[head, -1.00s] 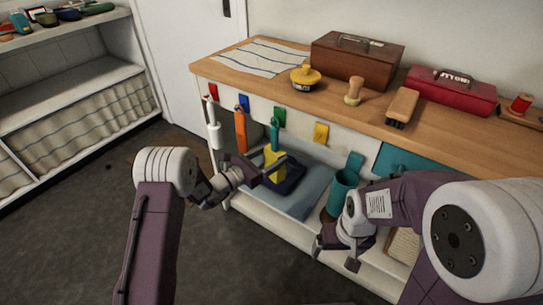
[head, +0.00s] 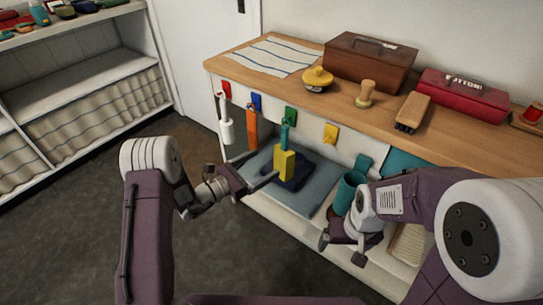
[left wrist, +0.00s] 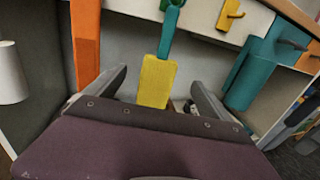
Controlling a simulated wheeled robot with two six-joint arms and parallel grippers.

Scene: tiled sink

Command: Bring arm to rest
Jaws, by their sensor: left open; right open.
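My left gripper (head: 260,171) is open and empty in front of the hook panel. Its spread fingers also show in the left wrist view (left wrist: 158,88). Beyond them hangs a tool with a yellow lower part (head: 285,166) and a teal handle (head: 285,133), below the green hook (head: 290,115). In the left wrist view the yellow part (left wrist: 156,80) appears between the fingers, with a gap on both sides. My right gripper (head: 341,252) is open and empty, low in front of the bench's lower shelf.
An orange tool (head: 251,127) and a white one (head: 226,125) hang to the left; the yellow hook (head: 330,133) looks empty. The wooden bench top (head: 300,92) holds boxes and brushes. Floor (head: 60,225) at left is clear.

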